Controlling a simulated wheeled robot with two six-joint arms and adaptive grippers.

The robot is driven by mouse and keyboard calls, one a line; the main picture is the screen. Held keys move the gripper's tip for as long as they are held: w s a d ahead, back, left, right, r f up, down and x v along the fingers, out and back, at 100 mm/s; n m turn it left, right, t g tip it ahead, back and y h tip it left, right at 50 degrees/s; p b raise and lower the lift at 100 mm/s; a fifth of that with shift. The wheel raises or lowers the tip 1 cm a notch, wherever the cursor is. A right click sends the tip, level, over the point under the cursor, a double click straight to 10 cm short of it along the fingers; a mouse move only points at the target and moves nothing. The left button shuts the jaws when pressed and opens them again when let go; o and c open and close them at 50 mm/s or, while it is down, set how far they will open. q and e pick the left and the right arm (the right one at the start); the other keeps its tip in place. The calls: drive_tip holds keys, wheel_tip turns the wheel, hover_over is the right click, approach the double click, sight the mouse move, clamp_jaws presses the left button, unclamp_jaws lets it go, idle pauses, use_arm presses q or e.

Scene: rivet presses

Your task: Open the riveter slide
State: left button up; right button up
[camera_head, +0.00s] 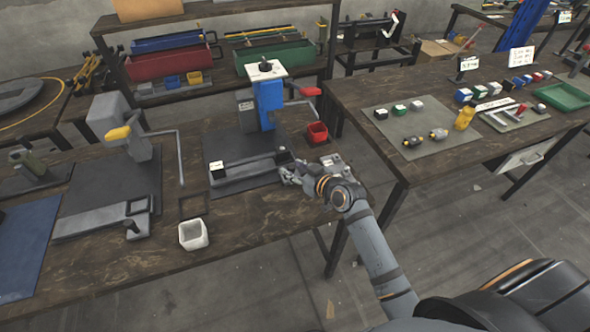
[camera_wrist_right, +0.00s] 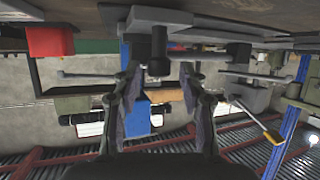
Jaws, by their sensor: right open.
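The blue riveter (camera_head: 268,100) stands on a dark mat on the wooden workbench, with a red lever at its right. Its grey slide (camera_head: 243,178) lies low in front of it, a long bar running left to right. My right gripper (camera_head: 288,172) is at the slide's right end. In the right wrist view my right gripper (camera_wrist_right: 160,78) has its two fingers spread apart. A dark upright knob (camera_wrist_right: 158,42) shows just beyond and between the fingertips; I cannot tell whether they touch it. My left gripper is out of view.
A red bin (camera_head: 317,133) stands right of the riveter. A white cup (camera_head: 193,235) sits near the bench's front edge. A grey press with a yellow handle (camera_head: 118,133) stands to the left. A second table (camera_head: 440,165) with small parts is at the right, across a gap.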

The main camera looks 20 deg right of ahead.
drive_tip(key=shift+s, duration=0.2)
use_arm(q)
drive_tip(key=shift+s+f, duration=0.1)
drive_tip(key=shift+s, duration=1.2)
use_arm(e)
drive_tip(key=v, duration=1.1)
drive_tip(key=shift+s+r, duration=0.2)
drive_tip(key=shift+s, duration=0.05)
drive_tip(key=shift+d, duration=0.15)
